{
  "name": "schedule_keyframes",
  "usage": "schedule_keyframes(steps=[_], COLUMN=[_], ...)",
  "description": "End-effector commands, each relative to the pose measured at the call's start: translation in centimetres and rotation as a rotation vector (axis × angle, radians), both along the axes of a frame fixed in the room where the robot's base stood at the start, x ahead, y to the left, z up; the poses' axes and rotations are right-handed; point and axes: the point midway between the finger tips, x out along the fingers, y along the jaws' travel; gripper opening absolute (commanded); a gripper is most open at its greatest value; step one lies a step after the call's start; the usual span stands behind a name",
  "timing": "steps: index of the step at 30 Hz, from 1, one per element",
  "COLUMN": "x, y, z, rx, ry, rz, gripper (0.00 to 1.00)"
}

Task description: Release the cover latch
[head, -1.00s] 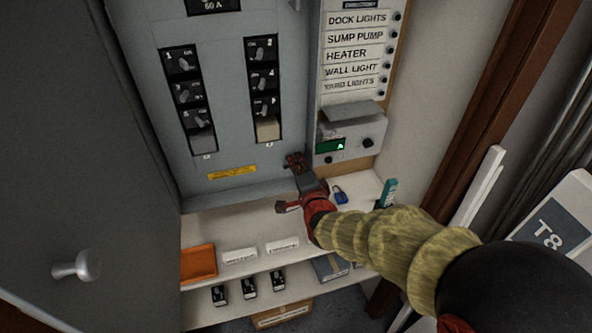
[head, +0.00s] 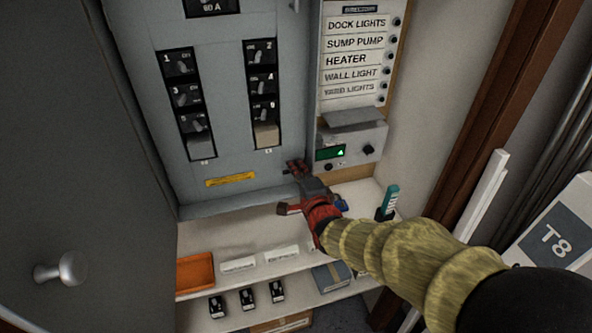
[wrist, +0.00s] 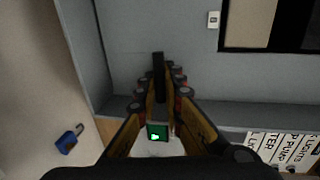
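A dark upright bar, probably the cover latch (wrist: 158,78), shows between my fingers in the wrist view, in front of the grey panel. In the head view my gripper (head: 297,168) is at the lower right edge of the grey breaker panel cover (head: 222,145) and hides the latch. The wrist view shows my gripper (wrist: 163,72) with its fingers apart, one on each side of the bar, with narrow gaps. I cannot tell whether either finger touches it.
A control box with a green display (head: 331,152) sits just right of my gripper. A blue padlock (wrist: 68,138) lies on the shelf, partly hidden by my gripper in the head view. An orange tray (head: 195,271) is on the shelf. A dark door (head: 70,150) stands open at left.

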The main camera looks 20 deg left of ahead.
Motion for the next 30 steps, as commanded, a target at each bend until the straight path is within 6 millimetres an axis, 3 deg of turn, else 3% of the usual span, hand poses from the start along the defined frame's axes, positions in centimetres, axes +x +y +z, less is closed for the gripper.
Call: schedule_keyframes(steps=[16, 30], x=[-0.7, -7.2], y=[-0.4, -4.4], z=[0.2, 1.7], rx=[-0.001, -0.001], ry=[0.000, -0.001], rz=[0.001, 0.000], gripper=[0.15, 0.15])
